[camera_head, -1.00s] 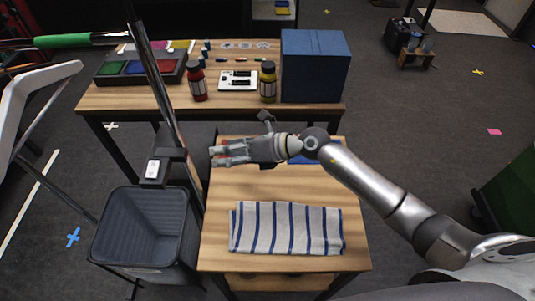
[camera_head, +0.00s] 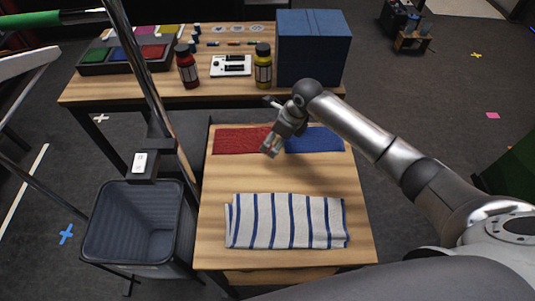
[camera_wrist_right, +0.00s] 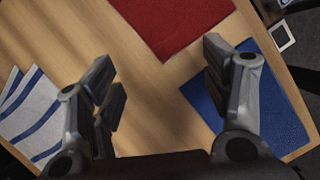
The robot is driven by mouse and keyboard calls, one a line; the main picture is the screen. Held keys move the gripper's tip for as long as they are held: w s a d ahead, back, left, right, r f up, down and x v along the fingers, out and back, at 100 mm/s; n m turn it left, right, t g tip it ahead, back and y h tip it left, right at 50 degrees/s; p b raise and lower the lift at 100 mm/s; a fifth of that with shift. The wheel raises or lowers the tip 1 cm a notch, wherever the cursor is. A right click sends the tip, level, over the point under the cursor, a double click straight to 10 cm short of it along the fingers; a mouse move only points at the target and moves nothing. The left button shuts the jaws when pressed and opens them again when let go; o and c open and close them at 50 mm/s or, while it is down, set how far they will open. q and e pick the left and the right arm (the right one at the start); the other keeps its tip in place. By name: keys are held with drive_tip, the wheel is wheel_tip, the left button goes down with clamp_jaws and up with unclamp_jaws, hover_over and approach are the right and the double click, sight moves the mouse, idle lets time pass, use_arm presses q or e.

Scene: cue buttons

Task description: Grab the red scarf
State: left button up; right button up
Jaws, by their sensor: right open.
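The red scarf (camera_head: 238,140) lies flat and folded at the back left of the small wooden table. In the right wrist view the red scarf (camera_wrist_right: 172,22) shows at the top, beyond the fingertips. My right gripper (camera_head: 268,150) points down at the scarf's right end, in the gap beside the blue cloth. In the right wrist view the right gripper (camera_wrist_right: 160,70) is open, with bare table between its fingers. I cannot tell its exact height above the table. My left gripper does not show.
A blue cloth (camera_head: 315,140) lies right of the scarf. A striped towel (camera_head: 287,221) lies at the table's front. A grey bin (camera_head: 135,225) and a pole stand to the left. Behind is a bench with a red bottle (camera_head: 187,69), a yellow bottle (camera_head: 263,68) and a blue box (camera_head: 313,50).

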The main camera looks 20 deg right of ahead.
drive_tip(key=shift+b+x, duration=1.7)
drive_tip(key=shift+x, duration=0.65)
